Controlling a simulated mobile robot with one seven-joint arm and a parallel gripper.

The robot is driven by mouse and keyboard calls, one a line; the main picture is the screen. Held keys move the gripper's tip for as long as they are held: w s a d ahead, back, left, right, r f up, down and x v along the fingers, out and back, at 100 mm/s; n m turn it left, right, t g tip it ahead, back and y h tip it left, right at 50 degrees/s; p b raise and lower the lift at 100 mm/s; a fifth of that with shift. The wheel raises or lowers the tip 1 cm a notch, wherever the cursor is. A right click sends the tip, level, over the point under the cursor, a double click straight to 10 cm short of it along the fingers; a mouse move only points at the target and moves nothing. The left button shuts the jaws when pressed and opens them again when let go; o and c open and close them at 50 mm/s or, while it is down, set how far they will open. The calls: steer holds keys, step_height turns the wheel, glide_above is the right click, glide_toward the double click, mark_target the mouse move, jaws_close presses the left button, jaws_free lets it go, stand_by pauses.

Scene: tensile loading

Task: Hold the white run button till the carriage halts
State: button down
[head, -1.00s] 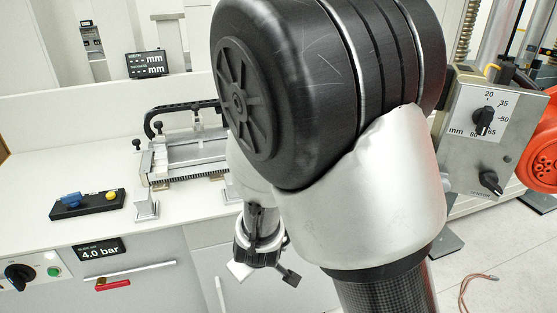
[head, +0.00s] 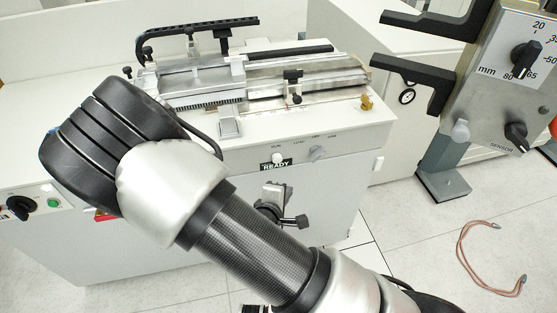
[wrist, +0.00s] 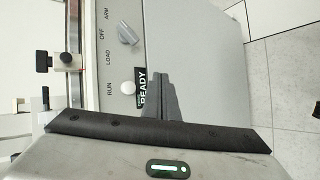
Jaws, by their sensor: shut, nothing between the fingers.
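The white run button (head: 277,157) is a small round button on the cabinet's front panel, just above the lit READY display (head: 276,166). In the wrist view the button (wrist: 127,88) sits beside the word RUN. My gripper (head: 279,190) is shut and empty, a little below the display in the head view. In the wrist view its dark fingers (wrist: 162,88) show beside the READY display, apart from the button in the picture. The metal rail machine (head: 335,74) lies on top of the cabinet; I cannot tell surely which block is its carriage.
A grey knob (head: 317,152) marked LOAD, OFF and ARM is right of the button. A dial panel (head: 515,75) with black arms stands at the right. A brown cable (head: 490,262) lies on the floor.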

mark_target(277, 159)
steer(key=shift+w, duration=0.1)
steer(key=w+a, duration=0.2)
steer(key=w, duration=0.6)
steer(key=shift+w+a+b, duration=0.15)
steer(key=shift+a+b, duration=0.05)
steer(key=shift+b, duration=0.1)
steer(key=shift+w, duration=0.1)
stand_by(1.7)
steer(key=shift+w+a+p, duration=0.1)
steer(key=shift+w+p, duration=0.2)
